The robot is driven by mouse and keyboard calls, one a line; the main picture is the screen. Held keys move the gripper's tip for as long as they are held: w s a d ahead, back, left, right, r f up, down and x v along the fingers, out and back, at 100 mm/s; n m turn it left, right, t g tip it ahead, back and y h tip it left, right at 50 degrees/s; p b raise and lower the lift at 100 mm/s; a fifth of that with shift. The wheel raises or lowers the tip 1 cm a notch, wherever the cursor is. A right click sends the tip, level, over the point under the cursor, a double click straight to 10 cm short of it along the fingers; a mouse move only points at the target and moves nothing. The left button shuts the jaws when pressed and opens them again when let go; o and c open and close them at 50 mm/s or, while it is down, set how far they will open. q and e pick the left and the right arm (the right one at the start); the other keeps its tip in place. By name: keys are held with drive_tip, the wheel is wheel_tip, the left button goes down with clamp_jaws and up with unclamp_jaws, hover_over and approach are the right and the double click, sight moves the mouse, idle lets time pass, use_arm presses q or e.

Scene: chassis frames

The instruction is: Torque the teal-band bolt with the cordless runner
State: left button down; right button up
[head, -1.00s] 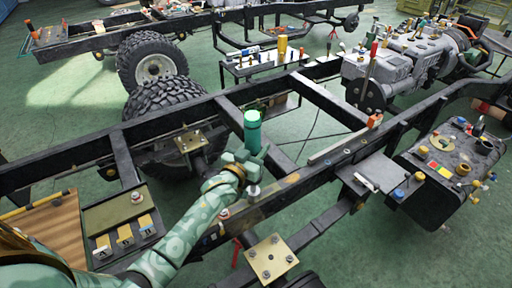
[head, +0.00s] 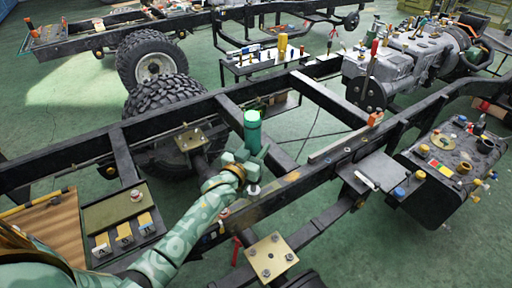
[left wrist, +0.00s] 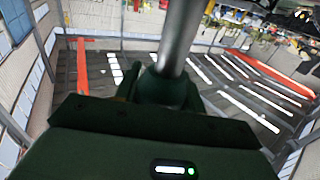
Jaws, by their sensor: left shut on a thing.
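My left gripper (head: 243,168) is shut on the cordless runner (head: 252,132), a green upright cylinder with a brighter green top. It holds the runner over the near dark chassis rail (head: 335,150). A pale round end (head: 254,190) shows just below the gripper; I cannot tell whether it is the runner's socket or a bolt head, or whether it touches the rail. In the left wrist view, a grey metal shaft (left wrist: 180,35) rises from between the jaws. I cannot make out a teal band on any bolt. My right gripper is not in view.
A brass plate (head: 270,257) with several bolts sits in front of the rail. A tray (head: 120,222) with yellow-marked blocks lies at left. Tyres, an engine and a small parts bench are behind.

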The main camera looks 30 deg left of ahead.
use_arm(q)
drive_tip(key=shift+s+f, duration=0.1)
drive_tip(key=shift+f, duration=0.1)
idle(0.6)
drive_tip(key=shift+f, duration=0.15)
drive_tip(key=shift+p, duration=0.6)
idle(0.9)
drive_tip(key=shift+r, duration=0.25)
drive_tip(key=shift+r+p, duration=1.65)
drive_tip(key=shift+r, duration=0.05)
